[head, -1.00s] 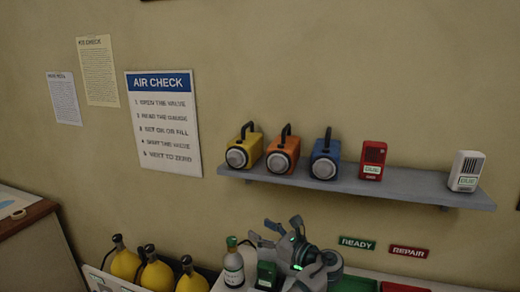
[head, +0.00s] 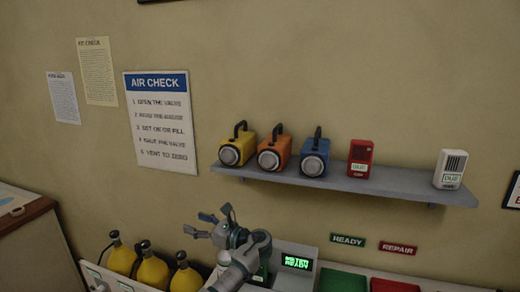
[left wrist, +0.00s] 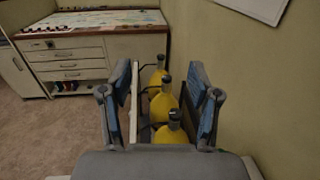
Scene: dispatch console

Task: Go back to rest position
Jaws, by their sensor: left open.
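My left gripper (head: 210,224) is open and empty in the head view, low at centre left, in front of the wall and below the shelf. Its fingers point left, toward the yellow cylinders. In the left wrist view its two blue-padded fingers (left wrist: 160,105) stand wide apart, with the cylinders seen between them and nothing held. My left wrist and forearm hide part of the bench and most of a grey bottle behind them. My right gripper does not show in either view.
Yellow cylinders (head: 153,271) stand in a rack at lower left. A meter with a lit green display (head: 296,262), a green tray (head: 343,281) and a red tray (head: 392,285) are on the bench. The wall shelf (head: 400,184) holds lamps and detectors. A cabinet (left wrist: 95,58) stands beyond the cylinders.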

